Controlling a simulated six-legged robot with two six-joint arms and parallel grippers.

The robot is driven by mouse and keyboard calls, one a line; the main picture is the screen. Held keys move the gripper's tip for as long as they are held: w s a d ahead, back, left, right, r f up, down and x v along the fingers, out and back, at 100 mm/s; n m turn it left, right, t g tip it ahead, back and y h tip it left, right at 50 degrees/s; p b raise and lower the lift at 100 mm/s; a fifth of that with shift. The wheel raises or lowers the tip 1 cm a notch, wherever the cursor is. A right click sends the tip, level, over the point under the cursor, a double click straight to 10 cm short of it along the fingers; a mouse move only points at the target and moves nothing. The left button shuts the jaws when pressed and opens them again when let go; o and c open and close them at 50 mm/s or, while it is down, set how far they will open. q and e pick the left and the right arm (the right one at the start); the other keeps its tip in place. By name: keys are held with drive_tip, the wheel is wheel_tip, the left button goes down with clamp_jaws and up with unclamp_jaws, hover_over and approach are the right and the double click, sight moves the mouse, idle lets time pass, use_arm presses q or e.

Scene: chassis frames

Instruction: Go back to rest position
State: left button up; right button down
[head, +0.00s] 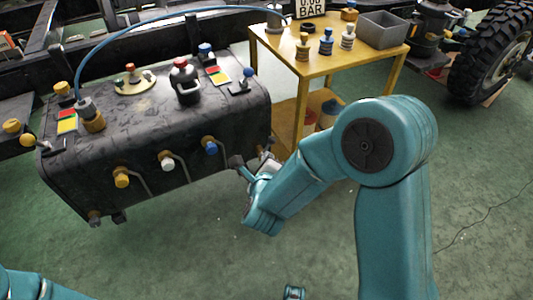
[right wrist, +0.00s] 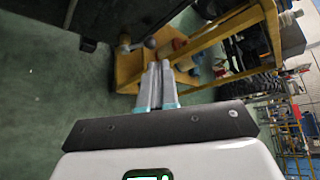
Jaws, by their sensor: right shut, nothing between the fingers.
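My right arm (head: 392,200) is teal and bends down from the right side of the head view. Its gripper (head: 254,165) is beside the lower right end of the black tank, with no contact clearly visible. In the right wrist view the two grey fingers of this gripper (right wrist: 160,68) are together and hold nothing. Part of my left arm (head: 35,286) shows at the lower left corner of the head view. My left gripper is out of view.
The black tank (head: 140,170) carries colored knobs, valves and a dark bottle (head: 184,82). A yellow cart (head: 385,62) with bottles and a grey bin (head: 382,30) stands behind the gripper. A large tire (head: 490,50) is at the upper right. The green floor in front is mostly clear.

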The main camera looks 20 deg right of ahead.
use_arm(q)
drive_tip(key=shift+w, duration=0.1)
use_arm(e)
drive_tip(key=shift+s, duration=0.15)
drive_tip(key=s+d+f+n+g+y, duration=0.1)
drive_tip(key=s+d+f+n+g, duration=0.15)
drive_tip(key=f, duration=0.65)
drive_tip(key=s+d+f+n+g+y, duration=0.1)
drive_tip(key=s+f+n+g+y, duration=0.2)
drive_tip(key=f, duration=0.5)
drive_tip(key=s+a+f+n+g+y, duration=0.35)
drive_tip(key=s+a+n, duration=0.25)
drive_tip(key=s+n, duration=0.3)
drive_tip(key=s+a+f+n+g+y, duration=0.2)
drive_tip(key=s+a+f+n+y, duration=0.15)
drive_tip(key=s+a+n, duration=0.55)
use_arm(q)
wheel_tip(320, 180, up, 32)
drive_tip(key=s+d+p, duration=0.1)
drive_tip(key=p, duration=3.2)
drive_tip(key=shift+s+d+r+m, duration=0.15)
drive_tip(key=shift+r+m, duration=0.1)
drive_tip(key=shift+m, duration=0.05)
use_arm(e)
wheel_tip(320, 180, up, 32)
drive_tip(key=d+n, duration=0.2)
drive_tip(key=n, duration=0.2)
drive_tip(key=shift+w+g+h, duration=0.4)
